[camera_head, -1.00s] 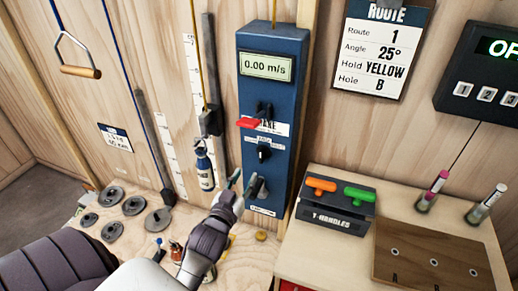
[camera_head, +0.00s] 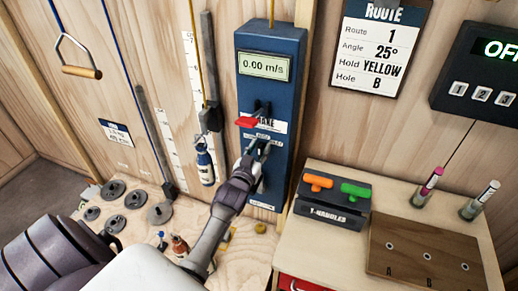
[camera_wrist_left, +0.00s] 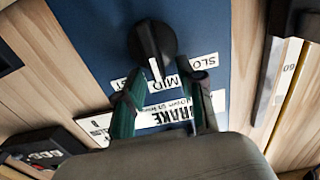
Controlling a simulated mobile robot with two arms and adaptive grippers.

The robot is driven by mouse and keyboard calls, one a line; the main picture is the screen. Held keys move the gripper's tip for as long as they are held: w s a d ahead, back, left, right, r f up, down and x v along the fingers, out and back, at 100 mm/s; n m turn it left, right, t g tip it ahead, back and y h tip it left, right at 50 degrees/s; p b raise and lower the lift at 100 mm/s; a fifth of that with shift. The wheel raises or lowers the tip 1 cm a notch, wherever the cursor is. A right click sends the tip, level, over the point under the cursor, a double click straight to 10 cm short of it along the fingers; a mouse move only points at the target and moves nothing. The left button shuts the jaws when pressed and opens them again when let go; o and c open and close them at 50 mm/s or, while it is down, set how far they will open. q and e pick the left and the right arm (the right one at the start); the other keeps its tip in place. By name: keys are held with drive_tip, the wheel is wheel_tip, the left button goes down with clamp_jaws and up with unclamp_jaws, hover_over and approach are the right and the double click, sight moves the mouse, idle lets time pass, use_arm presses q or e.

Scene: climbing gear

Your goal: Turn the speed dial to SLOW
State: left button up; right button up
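The blue control panel (camera_head: 271,60) is on the wooden wall; its display reads 0.00 m/s. In the left wrist view the black speed dial (camera_wrist_left: 150,38) sits on the blue panel, and its white pointer mark faces the MID label. The SLOW label (camera_wrist_left: 203,62) is partly visible beside MID, to the right; a third label is mostly hidden by a finger. My left gripper (camera_head: 259,147) is at the panel, open, and also shows in the left wrist view (camera_wrist_left: 166,82). Its fingertips straddle the pointer's line just short of the dial; I cannot tell contact. My right gripper is out of view.
A red lever (camera_head: 246,122) sticks out just above my left gripper, by the BRAKE label. A blue-and-white cylinder (camera_head: 204,163) hangs left of the panel. The T-handles box (camera_head: 329,216) stands on the bench to the right. Weight discs (camera_head: 112,224) lie at left.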

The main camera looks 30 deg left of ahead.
use_arm(q)
clamp_jaws()
drive_tip(key=n, duration=0.2)
drive_tip(key=a+n, duration=0.1)
drive_tip(key=n, duration=0.1)
drive_tip(key=shift+s+f+p, duration=0.1)
drive_tip(key=shift+s+p, duration=0.05)
drive_tip(key=shift+p, duration=0.15)
drive_tip(key=shift+s+a+f+n, duration=0.1)
drive_tip(key=shift+a+f+n, duration=0.1)
drive_tip(key=shift+n, duration=1)
drive_tip(key=shift+a+f+n, duration=0.1)
drive_tip(key=shift+a+n, duration=0.1)
drive_tip(key=shift+n, duration=1)
